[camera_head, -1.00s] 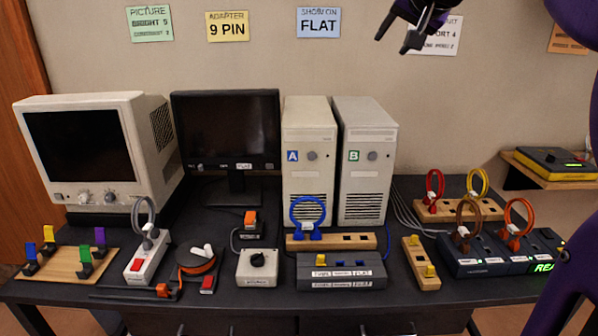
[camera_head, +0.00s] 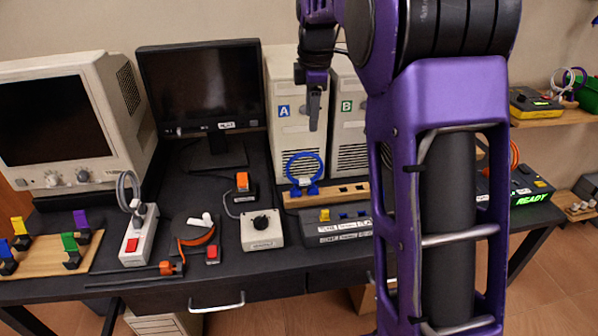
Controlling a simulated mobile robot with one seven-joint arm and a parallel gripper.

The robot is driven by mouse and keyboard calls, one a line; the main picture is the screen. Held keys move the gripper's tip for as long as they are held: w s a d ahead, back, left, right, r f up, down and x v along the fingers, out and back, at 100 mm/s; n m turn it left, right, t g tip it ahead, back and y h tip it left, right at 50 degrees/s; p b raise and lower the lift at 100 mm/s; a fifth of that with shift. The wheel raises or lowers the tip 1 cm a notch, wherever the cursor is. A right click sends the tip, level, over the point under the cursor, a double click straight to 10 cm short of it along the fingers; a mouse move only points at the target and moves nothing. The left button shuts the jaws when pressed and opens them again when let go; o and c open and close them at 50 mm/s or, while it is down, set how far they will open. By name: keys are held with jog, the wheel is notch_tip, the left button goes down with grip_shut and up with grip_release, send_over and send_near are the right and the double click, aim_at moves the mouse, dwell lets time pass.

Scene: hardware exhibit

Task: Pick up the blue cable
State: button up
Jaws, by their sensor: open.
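The blue cable (camera_head: 305,158) stands as an upright loop on the left end of a wooden socket strip (camera_head: 349,191), in front of the computer tower marked A (camera_head: 283,134). Both of its ends sit at the strip. My gripper (camera_head: 315,112) hangs in front of the two towers, above the cable and apart from it. It points downward, open and empty, with its fingers seen nearly edge-on. My purple arm hides the right part of the bench.
A black switch box (camera_head: 336,235) stands in front of the strip, and a white knob box (camera_head: 261,232) to its left. A grey cable loop (camera_head: 128,187) stands on a white power strip further left. A black monitor (camera_head: 200,88) stands behind.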

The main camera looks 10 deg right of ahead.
aim_at(309, 154)
jog(key=f, duration=0.3)
jog(key=w+f+b, duration=0.1)
jog(key=f, duration=0.3)
jog(key=w+f, duration=0.1)
jog(key=f, duration=0.3)
jog(key=shift+w+d+f+b, duration=0.1)
jog(key=shift+f+b, duration=0.1)
jog(key=shift+b, duration=0.15)
jog(key=shift+w+a+f+b, duration=0.1)
jog(key=shift+w+f+b, duration=0.1)
jog(key=shift+f, duration=0.65)
jog(key=shift+w+a+f+b, duration=0.1)
jog(key=shift+w+f, duration=0.15)
jog(key=shift+f, duration=0.65)
jog(key=shift+w+a+f+b, duration=0.1)
jog(key=shift+w+f, duration=0.1)
jog(key=shift+f, duration=0.65)
jog(key=shift+c, duration=0.3)
grip_shut()
